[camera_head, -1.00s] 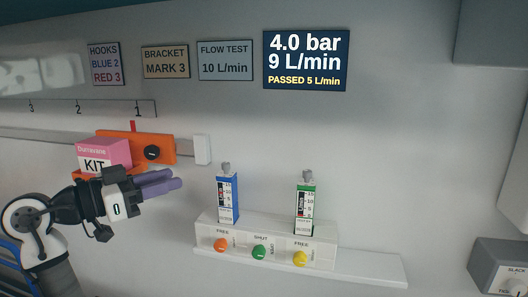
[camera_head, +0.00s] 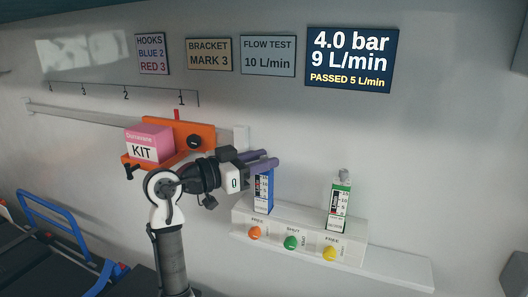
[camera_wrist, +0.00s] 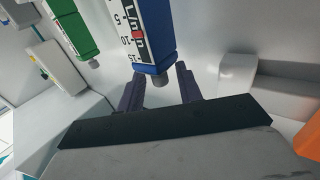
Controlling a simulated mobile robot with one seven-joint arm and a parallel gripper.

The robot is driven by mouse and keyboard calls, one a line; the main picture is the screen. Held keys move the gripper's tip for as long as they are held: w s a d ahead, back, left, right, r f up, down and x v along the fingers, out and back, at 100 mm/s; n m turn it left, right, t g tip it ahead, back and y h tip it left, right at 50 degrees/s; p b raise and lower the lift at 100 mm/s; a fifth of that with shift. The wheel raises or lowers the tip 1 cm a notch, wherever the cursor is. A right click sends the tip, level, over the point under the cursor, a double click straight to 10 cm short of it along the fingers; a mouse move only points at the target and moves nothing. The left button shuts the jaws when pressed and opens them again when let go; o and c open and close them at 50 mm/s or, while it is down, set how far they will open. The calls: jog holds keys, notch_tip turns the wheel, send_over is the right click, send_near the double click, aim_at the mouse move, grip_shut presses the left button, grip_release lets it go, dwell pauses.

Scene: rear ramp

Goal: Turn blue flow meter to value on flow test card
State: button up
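The blue flow meter (camera_head: 264,198) stands upright on the white wall block, with a white scale on its front. In the wrist view the blue flow meter (camera_wrist: 154,52) appears upside down, its grey knob (camera_wrist: 159,80) pointing down. My gripper (camera_head: 272,160) is at the top of this meter, its purple fingers hiding the knob in the head view. In the wrist view my gripper (camera_wrist: 159,84) is open, with one finger on each side of the knob and visible gaps. The flow test card (camera_head: 267,63) reads 10 L/min.
A dark screen (camera_head: 349,62) reads 4.0 bar, 9 L/min, PASSED 5 L/min. A green flow meter (camera_head: 338,204) stands to the right. Orange (camera_head: 255,233), green (camera_head: 291,242) and yellow (camera_head: 330,253) knobs sit below. A pink kit box (camera_head: 149,145) is on an orange bracket (camera_head: 208,136).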

jog(key=shift+w+d, duration=0.25)
jog(key=shift+d, duration=0.2)
grip_shut()
jog(key=shift+f+m+g+h+b, duration=0.15)
jog(key=shift+m+g+h+b, duration=0.4)
jog(key=shift+g+b, duration=0.35)
jog(key=shift+m+g+h+b, duration=0.45)
jog(key=shift+m+g, duration=0.6)
jog(key=shift+g, duration=0.35)
grip_release()
